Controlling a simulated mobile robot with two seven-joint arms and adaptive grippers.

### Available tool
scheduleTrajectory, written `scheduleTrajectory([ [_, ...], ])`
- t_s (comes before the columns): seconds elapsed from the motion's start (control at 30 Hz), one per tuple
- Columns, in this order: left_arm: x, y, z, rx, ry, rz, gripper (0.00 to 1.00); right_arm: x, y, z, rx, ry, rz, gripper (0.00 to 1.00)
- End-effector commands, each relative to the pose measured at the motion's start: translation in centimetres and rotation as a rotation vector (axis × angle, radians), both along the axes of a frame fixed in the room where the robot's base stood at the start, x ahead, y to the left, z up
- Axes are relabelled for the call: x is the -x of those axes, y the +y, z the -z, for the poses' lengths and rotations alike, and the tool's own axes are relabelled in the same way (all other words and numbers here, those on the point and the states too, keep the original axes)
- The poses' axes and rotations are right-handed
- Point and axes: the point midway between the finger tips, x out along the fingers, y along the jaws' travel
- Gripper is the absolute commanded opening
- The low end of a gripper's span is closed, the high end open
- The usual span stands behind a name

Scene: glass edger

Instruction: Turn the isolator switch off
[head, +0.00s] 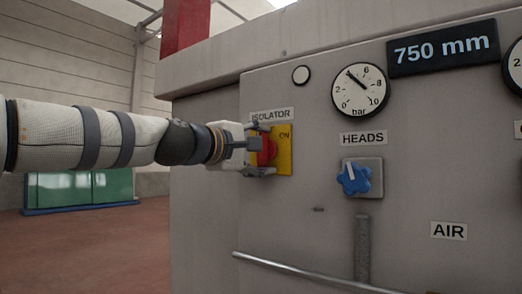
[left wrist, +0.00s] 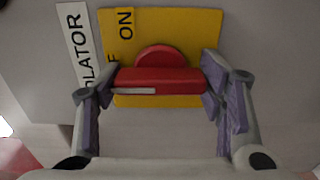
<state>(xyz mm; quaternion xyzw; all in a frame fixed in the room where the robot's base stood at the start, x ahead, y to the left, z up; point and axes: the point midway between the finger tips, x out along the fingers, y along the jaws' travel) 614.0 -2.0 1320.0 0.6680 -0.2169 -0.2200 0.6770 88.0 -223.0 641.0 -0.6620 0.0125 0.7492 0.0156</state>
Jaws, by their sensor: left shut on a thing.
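The isolator switch is a red rotary handle (left wrist: 160,82) on a yellow plate (head: 285,150), under an ISOLATOR label (head: 271,115) on the grey machine panel. My left gripper (head: 266,150) is at the switch, its fingers on either side of the red handle. In the left wrist view, the two purple-padded fingers of my left gripper (left wrist: 160,85) are shut on the ends of the handle. A white mark runs along part of the handle. ON shows on the plate; the other word is mostly hidden, with only an F visible. My right gripper is not in view.
To the right of the switch are a blue HEADS knob (head: 353,178), a bar gauge (head: 360,90) and a 750 mm display (head: 442,48). A metal rail (head: 310,274) runs along the panel below. Open floor (head: 90,245) lies to the left.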

Motion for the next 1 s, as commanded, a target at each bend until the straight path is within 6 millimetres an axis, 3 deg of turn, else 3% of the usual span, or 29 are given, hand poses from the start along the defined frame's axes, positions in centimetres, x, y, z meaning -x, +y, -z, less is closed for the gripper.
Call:
scheduleTrajectory([
  [0.23, 0.0, 0.0, -0.1, 0.006, 0.001, -0.001, 0.35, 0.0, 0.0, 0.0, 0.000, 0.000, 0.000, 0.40],
  [0.27, 0.0, 0.0, -0.1, 0.006, 0.001, -0.001, 0.67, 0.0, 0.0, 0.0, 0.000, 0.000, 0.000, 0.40],
  [0.33, 0.0, 0.0, -0.1, 0.005, 0.000, 0.000, 0.83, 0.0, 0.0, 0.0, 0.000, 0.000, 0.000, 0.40],
  [0.73, 0.5, 0.4, -0.1, 0.003, 0.001, 0.000, 0.83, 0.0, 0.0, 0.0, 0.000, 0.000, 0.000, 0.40],
  [1.0, 5.9, 4.3, -0.2, 0.005, -0.001, 0.001, 0.83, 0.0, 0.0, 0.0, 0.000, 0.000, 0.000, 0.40],
])
